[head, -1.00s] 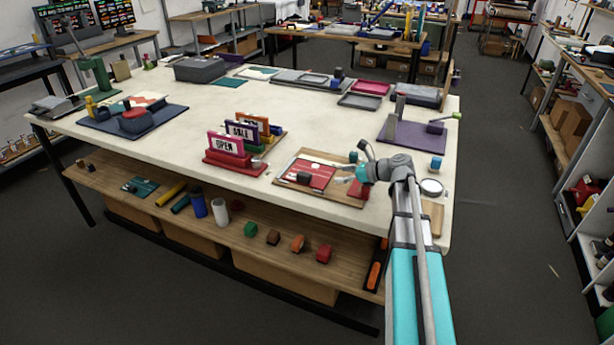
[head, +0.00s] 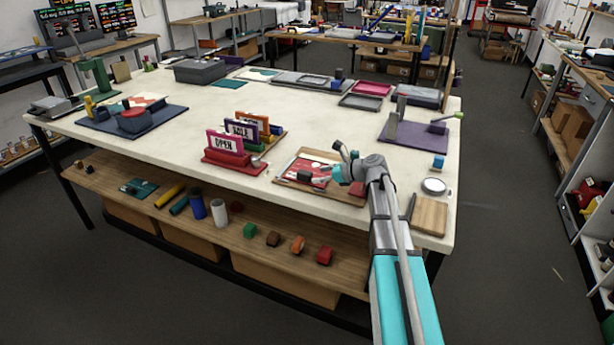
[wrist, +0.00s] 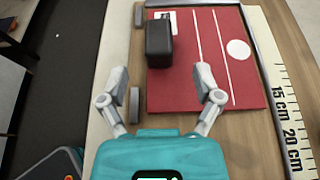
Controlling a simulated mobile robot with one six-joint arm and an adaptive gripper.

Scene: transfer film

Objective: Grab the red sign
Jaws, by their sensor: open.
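A flat red sign (head: 300,165) with white stripes lies on a wooden board (head: 345,197) near the table's front edge. In the wrist view the red sign (wrist: 180,92) also shows a white disc, and a dark block (wrist: 159,44) stands on its upper left part. My gripper (head: 328,166) is over the board at the sign's right side in the head view. In the wrist view my gripper (wrist: 162,84) is open and empty. Its right finger overlaps the sign, and its left finger is left of the sign's edge. I cannot tell its height above the sign.
A ruler strip (wrist: 289,120) runs along the board's right side, and a small grey block (wrist: 134,104) sits by the sign's left edge. A rack with upright signs (head: 232,158), one reading OPEN, stands to the left. A purple mat (head: 412,137) lies behind right.

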